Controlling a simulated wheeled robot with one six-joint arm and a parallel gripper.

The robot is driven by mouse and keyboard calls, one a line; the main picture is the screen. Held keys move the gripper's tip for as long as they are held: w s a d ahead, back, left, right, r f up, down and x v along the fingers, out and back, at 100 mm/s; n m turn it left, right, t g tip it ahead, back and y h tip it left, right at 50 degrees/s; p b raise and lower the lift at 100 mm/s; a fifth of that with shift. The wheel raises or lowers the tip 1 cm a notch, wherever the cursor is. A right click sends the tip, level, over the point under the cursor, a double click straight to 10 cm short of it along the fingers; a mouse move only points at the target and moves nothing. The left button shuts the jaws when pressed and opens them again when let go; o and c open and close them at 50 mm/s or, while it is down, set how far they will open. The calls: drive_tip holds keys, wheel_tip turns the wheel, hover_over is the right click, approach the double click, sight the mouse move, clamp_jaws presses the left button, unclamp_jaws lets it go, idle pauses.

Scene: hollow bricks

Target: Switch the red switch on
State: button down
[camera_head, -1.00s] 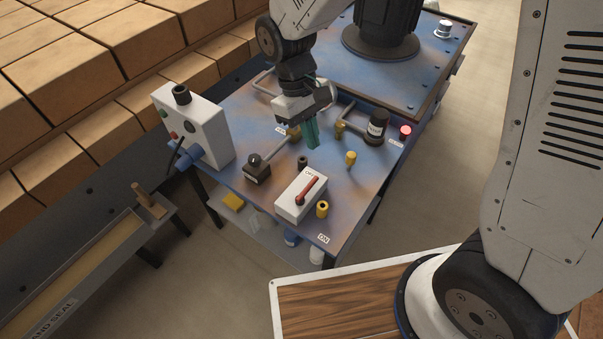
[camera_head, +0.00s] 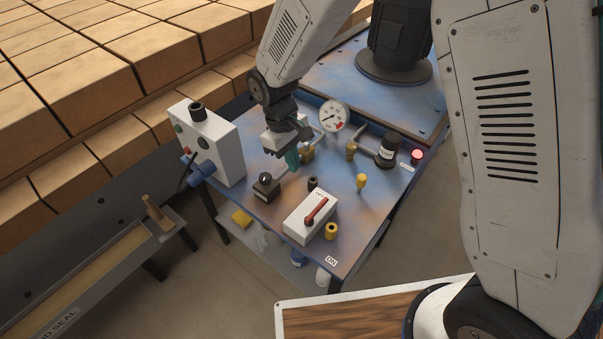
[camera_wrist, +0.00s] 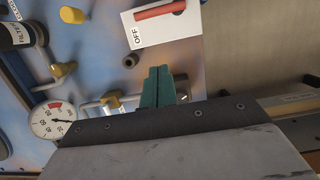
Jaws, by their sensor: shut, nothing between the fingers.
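The red switch is a red lever (camera_head: 316,210) on top of a white box (camera_head: 303,228) near the front of the blue bench. The lever's upper end lies by a small label on the box. My gripper (camera_head: 292,158) has teal fingers, shut and empty, behind and left of the switch box. In the wrist view the fingertips (camera_wrist: 158,72) are apart from the box.
A black knob box (camera_head: 266,188) stands left of the switch, close to my gripper. Yellow valve handles (camera_head: 361,182), a black filter (camera_head: 389,150), a gauge (camera_head: 334,116) and a lit red button (camera_head: 417,155) stand around. A grey control box (camera_head: 222,150) is at left.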

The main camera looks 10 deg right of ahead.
sight(317, 211)
drive_tip(key=x, duration=0.9)
drive_tip(key=shift+s+d, duration=0.95)
drive_tip(key=shift+s+d+f, duration=0.2)
drive_tip(key=shift+s+d, duration=0.25)
